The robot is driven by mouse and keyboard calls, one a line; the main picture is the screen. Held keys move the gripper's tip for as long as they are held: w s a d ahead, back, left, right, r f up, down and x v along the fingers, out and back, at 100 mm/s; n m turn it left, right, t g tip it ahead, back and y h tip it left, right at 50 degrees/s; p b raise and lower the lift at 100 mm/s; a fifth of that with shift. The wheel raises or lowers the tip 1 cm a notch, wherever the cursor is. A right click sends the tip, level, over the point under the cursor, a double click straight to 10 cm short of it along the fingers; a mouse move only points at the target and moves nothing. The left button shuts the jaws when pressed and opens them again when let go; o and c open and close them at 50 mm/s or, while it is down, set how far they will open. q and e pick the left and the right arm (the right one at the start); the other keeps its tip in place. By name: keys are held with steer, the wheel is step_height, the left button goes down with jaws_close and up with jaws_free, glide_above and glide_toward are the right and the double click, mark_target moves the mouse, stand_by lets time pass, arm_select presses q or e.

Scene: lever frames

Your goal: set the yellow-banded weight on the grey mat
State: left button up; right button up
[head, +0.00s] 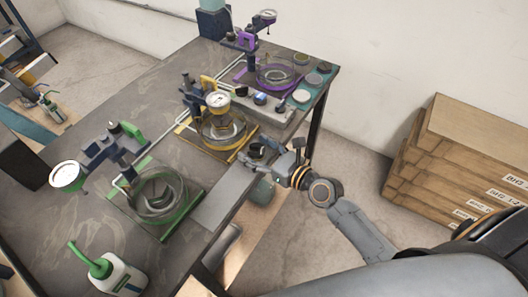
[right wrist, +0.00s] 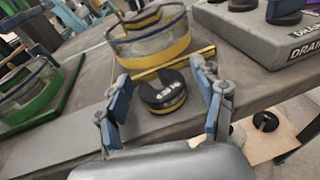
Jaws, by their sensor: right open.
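The dark round weight with a yellow band (right wrist: 163,95) stands upright in the right wrist view, in front of the yellow-edged station. My right gripper (right wrist: 161,76) is open, with one finger on each side of the weight; I cannot tell whether either finger touches it. In the head view my right gripper (head: 262,152) is at the table's right edge, and the weight cannot be made out clearly there. The grey mat (head: 218,194) is a plain lighter strip between the green and yellow stations. It also shows at the lower left of the right wrist view (right wrist: 52,150). My left gripper is not in view.
The yellow station (head: 224,130) with its glass bowl is just beyond the gripper. The green station (head: 157,195) is left of the mat. A grey block labelled DRAIN (right wrist: 262,35) holds dark pieces at right. A white bottle (head: 122,277) stands near the front.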

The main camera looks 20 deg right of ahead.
steer(key=b+v, duration=0.3)
steer(key=v, duration=0.9)
steer(key=shift+r, duration=0.1)
steer(key=s+d+f+n+g+h, duration=0.2)
steer(key=d+f+n, duration=0.15)
steer(key=f, duration=0.75)
steer(key=s+d+f+n+g+h, duration=0.15)
steer(key=f+n, duration=0.35)
steer(key=f, duration=0.5)
steer(key=s+d+f+n+g+h, duration=0.2)
steer(key=d+f+n, duration=0.15)
steer(key=f, duration=0.75)
steer(key=s+a+f+n+g+h, duration=0.1)
steer(key=s+f+n+g, duration=0.3)
steer(key=s+f+n, duration=0.6)
steer(key=s+a+f+n+g+h, duration=0.1)
steer(key=s+a+f+n+g, duration=0.3)
steer(key=s+f+n, duration=0.7)
steer(key=s, duration=0.6)
steer(key=shift+s+a+f, duration=0.15)
steer(key=shift+a+f, duration=0.05)
steer(key=shift+f, duration=0.2)
